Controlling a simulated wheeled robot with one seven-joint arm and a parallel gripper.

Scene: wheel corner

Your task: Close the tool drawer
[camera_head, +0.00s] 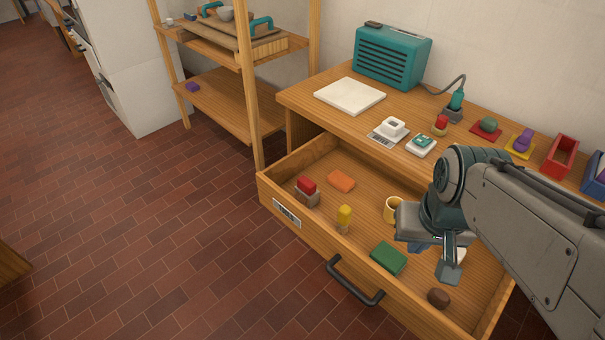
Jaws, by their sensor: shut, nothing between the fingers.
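The wooden tool drawer (303,243) is pulled far out from under the workbench (304,97). Its dark bar handle (353,281) is on the front panel, and a label sits left of it. Inside lie a red-and-grey item (307,188), an orange block (341,181), a yellow-topped item (344,217), a yellow mug (391,210), a green block (388,258) and a brown lump (438,298). My gripper (450,268) is shut and empty, over the drawer's right part, behind the front panel and apart from the handle. My arm hides the drawer's right rear.
On the bench stand a teal radio (392,55), a white slab (350,95), small devices (389,131) and a red tray (561,156). A wooden shelf (225,90) stands left of the drawer. The brick floor (140,220) in front and to the left is clear.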

